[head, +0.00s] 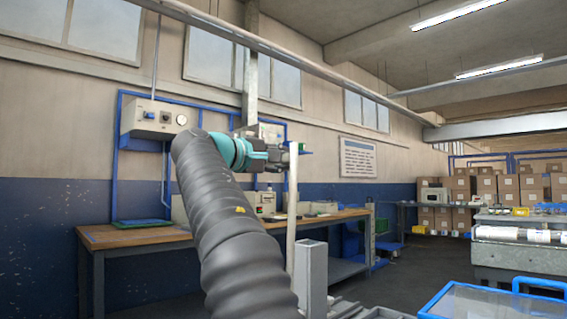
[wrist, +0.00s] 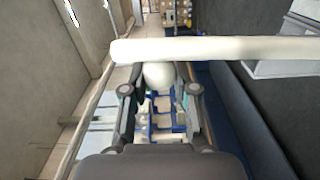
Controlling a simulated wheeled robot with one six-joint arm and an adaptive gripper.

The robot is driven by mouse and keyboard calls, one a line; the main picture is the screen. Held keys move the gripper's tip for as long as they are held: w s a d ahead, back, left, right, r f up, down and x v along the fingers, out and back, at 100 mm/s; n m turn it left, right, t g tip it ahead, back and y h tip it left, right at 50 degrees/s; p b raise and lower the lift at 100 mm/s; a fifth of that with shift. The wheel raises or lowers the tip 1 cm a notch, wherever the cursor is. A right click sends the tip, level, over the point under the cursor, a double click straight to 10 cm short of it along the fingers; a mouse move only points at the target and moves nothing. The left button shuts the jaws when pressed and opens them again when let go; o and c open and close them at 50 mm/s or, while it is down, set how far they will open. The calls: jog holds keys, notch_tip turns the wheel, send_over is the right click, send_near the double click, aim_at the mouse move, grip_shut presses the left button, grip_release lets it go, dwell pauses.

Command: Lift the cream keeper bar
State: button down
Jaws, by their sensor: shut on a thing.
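The cream keeper bar (head: 292,215) stands upright in the middle of the head view, at the end of my arm. In the wrist view the bar (wrist: 225,49) runs across the picture just beyond my fingers. A rounded cream stub (wrist: 159,73) on its near side sits between the fingertips. My gripper (wrist: 159,90) is shut on this stub. In the head view my gripper (head: 280,155) is small and partly hidden by my wrist. The bar's lower end is close to a grey metal post; I cannot tell whether they touch.
A wooden workbench (head: 130,237) with a blue frame stands along the wall behind the bar. The grey post (head: 311,275) rises just right of the bar's lower end. A blue-edged clear cover (head: 500,303) lies at the lower right. Cartons (head: 490,187) stand at the back right.

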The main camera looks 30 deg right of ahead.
jog(key=shift+w+a, duration=0.1)
jog(key=shift+w, duration=0.15)
jog(key=c, duration=0.9)
grip_release()
jog(key=v, duration=1.2)
